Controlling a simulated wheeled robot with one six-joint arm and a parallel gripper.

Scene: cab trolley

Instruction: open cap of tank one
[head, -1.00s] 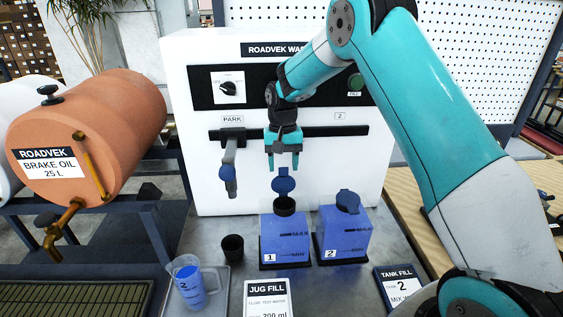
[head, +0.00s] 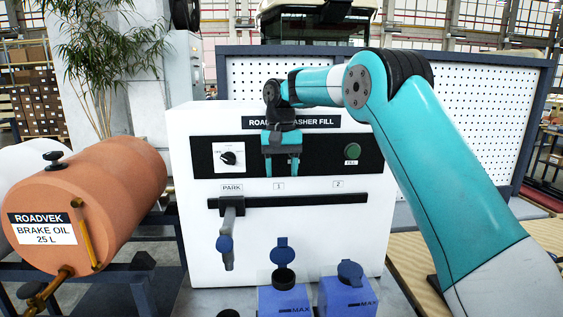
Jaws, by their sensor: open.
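Tank one, the left blue tank (head: 285,302), stands before the white washer-fill unit, its lower part cut off by the frame. Its blue cap (head: 282,251) is flipped up on its hinge, and the dark open neck (head: 284,279) shows in front of it. My gripper (head: 282,168) is open and empty, fingers pointing down, well above the cap and in front of the unit's black panel.
Tank two (head: 347,298) stands to the right; its blue cap (head: 350,272) sits tilted over its neck. A nozzle (head: 226,245) hangs under PARK on the black rail (head: 320,200). An orange brake oil drum (head: 100,200) is at left.

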